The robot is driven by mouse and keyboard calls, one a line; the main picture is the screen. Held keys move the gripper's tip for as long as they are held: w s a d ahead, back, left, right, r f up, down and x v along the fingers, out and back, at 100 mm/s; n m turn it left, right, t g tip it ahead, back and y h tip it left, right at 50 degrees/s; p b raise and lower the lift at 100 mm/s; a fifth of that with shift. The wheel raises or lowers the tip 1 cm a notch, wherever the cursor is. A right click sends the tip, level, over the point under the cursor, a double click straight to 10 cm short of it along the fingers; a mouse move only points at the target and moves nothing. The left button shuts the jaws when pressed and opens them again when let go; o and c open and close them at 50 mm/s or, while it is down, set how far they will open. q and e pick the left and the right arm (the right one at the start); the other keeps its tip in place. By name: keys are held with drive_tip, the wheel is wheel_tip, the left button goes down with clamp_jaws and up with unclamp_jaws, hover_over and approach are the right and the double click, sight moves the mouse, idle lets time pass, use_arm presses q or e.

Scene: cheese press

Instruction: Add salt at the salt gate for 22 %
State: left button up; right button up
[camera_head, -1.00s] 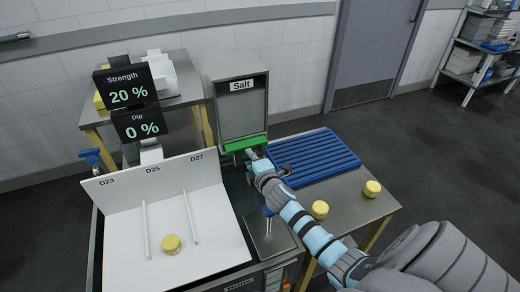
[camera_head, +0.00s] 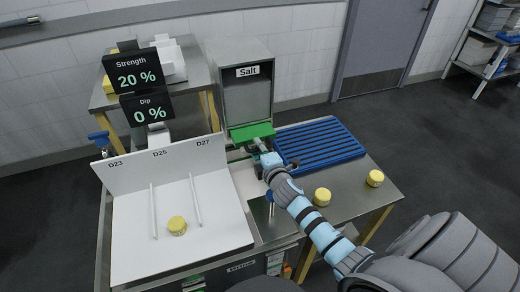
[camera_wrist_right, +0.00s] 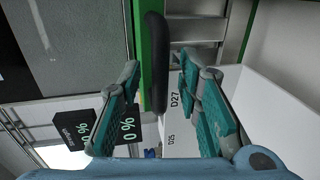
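The salt hopper (camera_head: 246,98), a grey box labelled "Salt", stands behind the brine unit. Its green gate (camera_head: 252,131) is at the bottom front. The gate's black handle (camera_wrist_right: 155,62) shows in the right wrist view. My right gripper (camera_head: 257,147) is just in front of the gate. In that wrist view its teal-padded fingers (camera_wrist_right: 158,72) are apart, with the handle between or just beyond the tips; contact cannot be told. The Strength display (camera_head: 139,78) reads 20 %, and the Dip display (camera_head: 147,107) reads 0 %. My left gripper is not in view.
A white tray marked D23, D25 and D27 (camera_head: 130,225) holds one yellow cheese (camera_head: 177,225) between two rods. A blue slatted rack (camera_head: 318,143) lies right of the gate. Two more cheeses (camera_head: 322,196) (camera_head: 375,178) sit on the steel table. A blue valve handle (camera_head: 98,136) is at left.

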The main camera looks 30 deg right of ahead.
drive_tip(key=v, duration=1.2)
